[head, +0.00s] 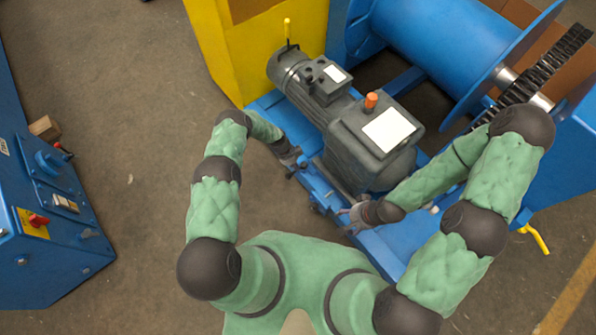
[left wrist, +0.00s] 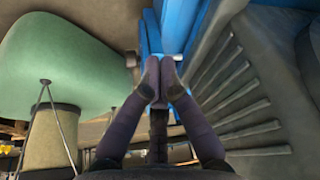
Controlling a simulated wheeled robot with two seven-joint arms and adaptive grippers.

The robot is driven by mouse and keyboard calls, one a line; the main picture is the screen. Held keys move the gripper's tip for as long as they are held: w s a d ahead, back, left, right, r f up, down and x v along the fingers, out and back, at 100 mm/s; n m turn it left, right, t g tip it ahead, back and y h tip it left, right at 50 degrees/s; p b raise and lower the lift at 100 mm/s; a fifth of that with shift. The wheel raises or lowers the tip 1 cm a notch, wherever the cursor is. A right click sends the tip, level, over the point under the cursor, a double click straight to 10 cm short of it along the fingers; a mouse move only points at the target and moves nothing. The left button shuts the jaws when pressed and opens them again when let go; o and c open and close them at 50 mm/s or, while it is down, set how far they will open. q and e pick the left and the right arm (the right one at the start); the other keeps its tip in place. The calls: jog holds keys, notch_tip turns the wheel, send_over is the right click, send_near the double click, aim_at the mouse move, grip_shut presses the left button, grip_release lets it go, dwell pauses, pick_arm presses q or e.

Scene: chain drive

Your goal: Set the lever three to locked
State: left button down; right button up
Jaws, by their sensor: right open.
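My left gripper (head: 298,168) is low at the blue base frame (head: 318,190), beside the grey motor and gearbox. In the left wrist view its fingertips (left wrist: 161,78) are together over a blue part; a small grey piece (left wrist: 178,58) shows just beyond them, and nothing can be made out between them. My right gripper (head: 348,218) is open at the front edge of the same frame. A yellow lever (head: 287,30) stands upright behind the motor, and another yellow lever (head: 536,238) slants at the right. I cannot tell which lever is number three.
The dark grey motor and gearbox (head: 350,165) with an orange cap stands between the arms. A blue drum (head: 440,40) and a dark chain (head: 545,65) are at upper right, a yellow housing (head: 222,50) behind. A blue control console (head: 50,210) is at left. The floor between is clear.

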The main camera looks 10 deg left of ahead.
pick_arm(q)
notch_tip(320, 180, down, 10)
jog(key=b, duration=0.5)
jog(key=shift+a, duration=0.3)
pick_arm(e)
jog(key=shift+f, duration=2.65)
pick_arm(q)
jog(key=shift+r, duration=0.1)
jog(key=shift+a, duration=0.15)
pick_arm(e)
jog(key=shift+r, duration=0.15)
